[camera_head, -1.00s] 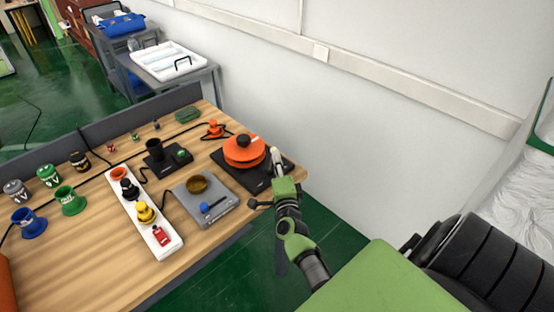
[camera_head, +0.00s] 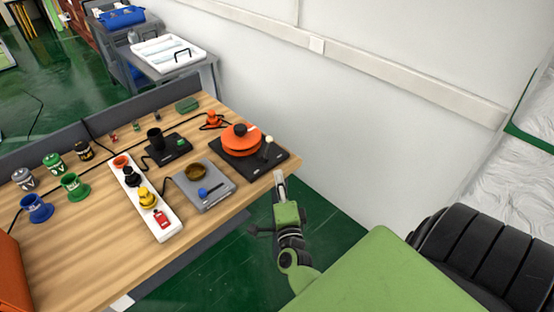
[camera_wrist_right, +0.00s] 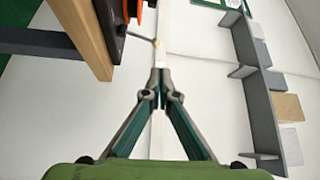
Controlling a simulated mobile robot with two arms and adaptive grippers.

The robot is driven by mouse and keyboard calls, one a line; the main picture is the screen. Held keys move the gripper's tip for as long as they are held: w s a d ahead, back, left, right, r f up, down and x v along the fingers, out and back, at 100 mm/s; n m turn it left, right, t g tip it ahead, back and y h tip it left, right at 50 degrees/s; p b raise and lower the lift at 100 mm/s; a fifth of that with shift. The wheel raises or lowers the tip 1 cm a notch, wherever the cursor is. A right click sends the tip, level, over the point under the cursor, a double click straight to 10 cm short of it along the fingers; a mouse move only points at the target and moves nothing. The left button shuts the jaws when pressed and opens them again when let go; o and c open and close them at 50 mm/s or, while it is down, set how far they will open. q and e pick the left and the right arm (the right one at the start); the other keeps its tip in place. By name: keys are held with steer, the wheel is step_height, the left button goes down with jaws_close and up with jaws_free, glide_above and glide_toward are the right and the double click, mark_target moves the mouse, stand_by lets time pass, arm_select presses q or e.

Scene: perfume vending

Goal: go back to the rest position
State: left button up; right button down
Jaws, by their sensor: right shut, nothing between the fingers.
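My right gripper (camera_head: 280,178) is shut and empty. It is just off the right front edge of the wooden table (camera_head: 90,240), over the green floor. In the right wrist view the fingertips (camera_wrist_right: 160,88) meet with nothing between them, and the table edge (camera_wrist_right: 82,35) shows at upper left. The orange round device on a black base (camera_head: 240,140) stands on the table beyond the gripper, apart from it. A small lever with a pale knob (camera_head: 269,141) stands at its right side. My left gripper is not in view.
A grey scale (camera_head: 203,204) carries a brown bowl. Blue (camera_head: 38,209) and green (camera_head: 75,187) funnels stand at left. A white wall (camera_head: 370,115) runs behind. Floor right of the table is clear.

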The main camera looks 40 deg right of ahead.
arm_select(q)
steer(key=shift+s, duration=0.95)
